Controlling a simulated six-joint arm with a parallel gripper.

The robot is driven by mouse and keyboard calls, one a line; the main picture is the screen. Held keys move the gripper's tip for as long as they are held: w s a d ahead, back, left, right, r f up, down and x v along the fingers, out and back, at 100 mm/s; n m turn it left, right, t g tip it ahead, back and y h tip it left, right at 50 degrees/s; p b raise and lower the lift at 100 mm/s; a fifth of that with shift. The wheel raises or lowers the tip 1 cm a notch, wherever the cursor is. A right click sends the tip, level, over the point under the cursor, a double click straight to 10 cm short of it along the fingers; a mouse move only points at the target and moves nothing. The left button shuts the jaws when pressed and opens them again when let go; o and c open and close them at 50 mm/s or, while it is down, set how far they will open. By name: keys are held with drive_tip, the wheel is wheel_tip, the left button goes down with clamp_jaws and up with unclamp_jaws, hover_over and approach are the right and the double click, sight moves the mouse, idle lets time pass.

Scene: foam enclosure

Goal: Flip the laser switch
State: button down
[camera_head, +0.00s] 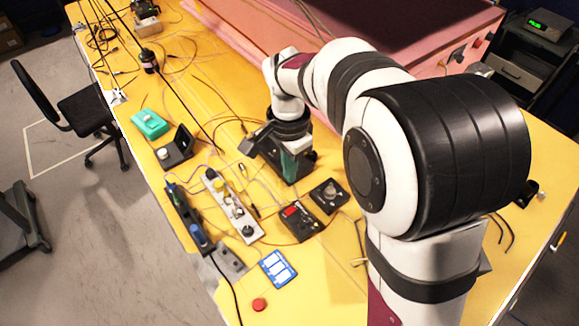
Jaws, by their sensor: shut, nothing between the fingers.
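My gripper (287,152) is at the end of the white and black arm, low over the middle of the yellow table. Its fingers are shut with nothing between them, and its tips are hard to make out against dark equipment. A small black box with a red panel (298,214) lies in front of it. A black box with a round knob (329,194) lies to the right of that. A light-coloured strip with several knobs or plugs (233,207) lies to the left. I cannot tell which of these carries the laser switch.
A blue and white pad (278,268) and a red round button (259,304) lie near the front. A teal box (150,124) and an open dark case (176,149) are at the left. Loose cables cross the table. A pink enclosure (330,30) stands behind.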

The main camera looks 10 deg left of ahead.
sight(287, 212)
drive_tip(key=shift+r, duration=0.15)
drive_tip(key=f, duration=1.4)
drive_tip(key=shift+s+a+f, duration=0.1)
drive_tip(key=shift+s+a, duration=0.05)
drive_tip(key=shift+a, duration=0.1)
drive_tip(key=shift+f, duration=0.15)
